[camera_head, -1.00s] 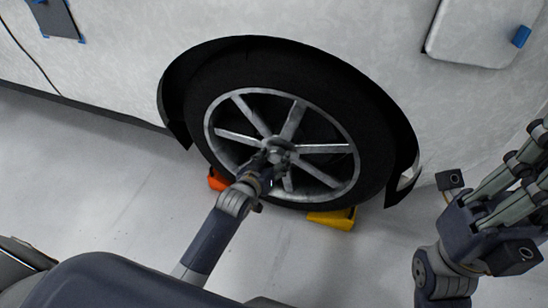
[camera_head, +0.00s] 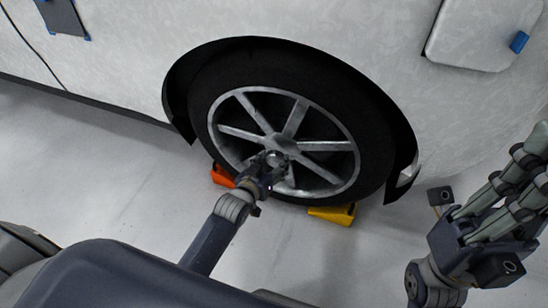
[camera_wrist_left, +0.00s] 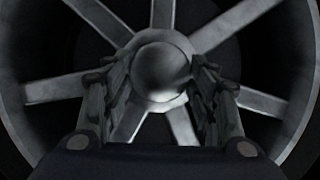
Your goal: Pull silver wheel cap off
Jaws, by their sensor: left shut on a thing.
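The silver wheel cap (camera_head: 274,157) is a small round metal piece at the middle of the spoked wheel (camera_head: 292,118). My left gripper (camera_head: 271,160) comes in from below and is shut on it. In the left wrist view the cap (camera_wrist_left: 161,69) is a smooth dome between the jointed fingers (camera_wrist_left: 160,88), one on each side. The hub and spokes show behind it. The cap appears to stand in front of the hub, toward me. My right gripper (camera_head: 515,180) is at the right edge, away from the wheel; its tips are partly cut off, so its opening is unclear.
The wheel sits under the arch of a white-wrapped car body (camera_head: 300,30). An orange wedge (camera_head: 222,176) and a yellow wedge (camera_head: 332,215) lie at the tyre's foot. The pale floor (camera_head: 90,160) at left is clear. A white flap with blue tape (camera_head: 482,35) is at upper right.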

